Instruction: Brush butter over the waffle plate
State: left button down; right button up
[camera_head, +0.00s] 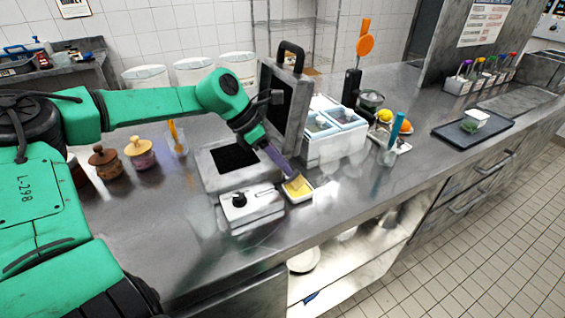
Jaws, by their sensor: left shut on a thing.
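The waffle iron stands open on the steel counter, its lid (291,82) upright and its dark lower waffle plate (233,158) bare to view. My left gripper (272,150) reaches over the iron's right side and is shut on what looks like a brush. The brush's tan head (297,184) is down at a small white dish of yellow butter (301,197), just right of the iron's front box (248,206). I cannot tell whether the bristles touch the butter. The gripper's fingertips are small and hard to make out. My right gripper is not in view.
A white container with lidded bins (335,145) stands right of the lid. Wooden jars (140,153) and a cup with an orange-handled tool (178,140) are at left. A dark tray (472,130) lies at right. The front counter edge is close to the dish.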

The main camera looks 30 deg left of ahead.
pick_arm(q)
jog(key=shift+s+f+b, duration=0.1)
jog(key=shift+f+b, duration=0.05)
jog(key=shift+b, duration=0.15)
dwell(0.9)
dwell(0.5)
jog(key=shift+r+p, duration=2.15)
jog(key=shift+r, duration=1.5)
jog(key=shift+f, duration=0.2)
notch_tip(320, 180, down, 7)
jog(key=b, duration=0.4)
jog(key=shift+f+b, duration=0.1)
jog(key=shift+b, duration=0.2)
jog(key=shift+r, duration=0.2)
